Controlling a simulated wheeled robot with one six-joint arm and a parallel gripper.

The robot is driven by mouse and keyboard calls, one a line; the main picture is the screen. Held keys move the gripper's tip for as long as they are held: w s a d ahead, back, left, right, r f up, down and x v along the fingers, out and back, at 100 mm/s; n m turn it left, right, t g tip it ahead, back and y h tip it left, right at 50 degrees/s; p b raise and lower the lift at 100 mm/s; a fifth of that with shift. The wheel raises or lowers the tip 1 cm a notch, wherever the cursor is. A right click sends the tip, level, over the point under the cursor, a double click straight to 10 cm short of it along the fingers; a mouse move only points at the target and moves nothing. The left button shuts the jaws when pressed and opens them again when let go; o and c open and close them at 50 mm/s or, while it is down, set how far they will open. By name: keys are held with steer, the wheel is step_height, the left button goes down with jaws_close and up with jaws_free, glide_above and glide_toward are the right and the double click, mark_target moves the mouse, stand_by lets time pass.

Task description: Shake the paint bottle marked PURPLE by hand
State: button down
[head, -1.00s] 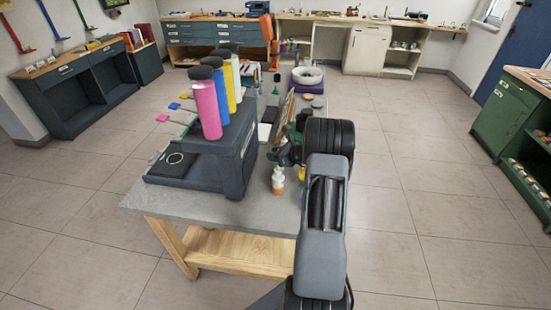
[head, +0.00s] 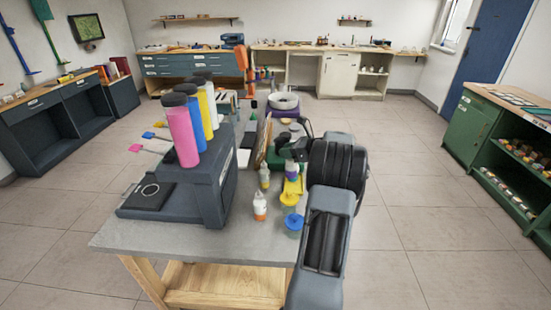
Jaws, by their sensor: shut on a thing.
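My gripper (head: 298,152) is at the right side of the grey table, seen from behind and partly hidden by my dark wrist. A similar small bottle with an orange label (head: 260,208) stands on the table nearer the front. Another small bottle (head: 264,176) stands behind it, left of my gripper.
A dark stand (head: 215,195) with tall pink, blue, yellow and white bottles fills the table's left part. Yellow (head: 290,200) and blue (head: 293,224) pots stand near the right edge, close to my arm. A white ring-shaped item (head: 284,102) is farther back. Floor around the table is clear.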

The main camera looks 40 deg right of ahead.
steer(key=shift+s+d+r, duration=0.35)
steer(key=shift+d+r, duration=0.15)
steer(key=shift+d, duration=0.05)
step_height(320, 180, up, 6)
steer(key=p, duration=0.5)
steer(key=shift+s+d+p, duration=0.1)
steer(key=shift+p, duration=0.25)
steer(key=shift+f, duration=0.15)
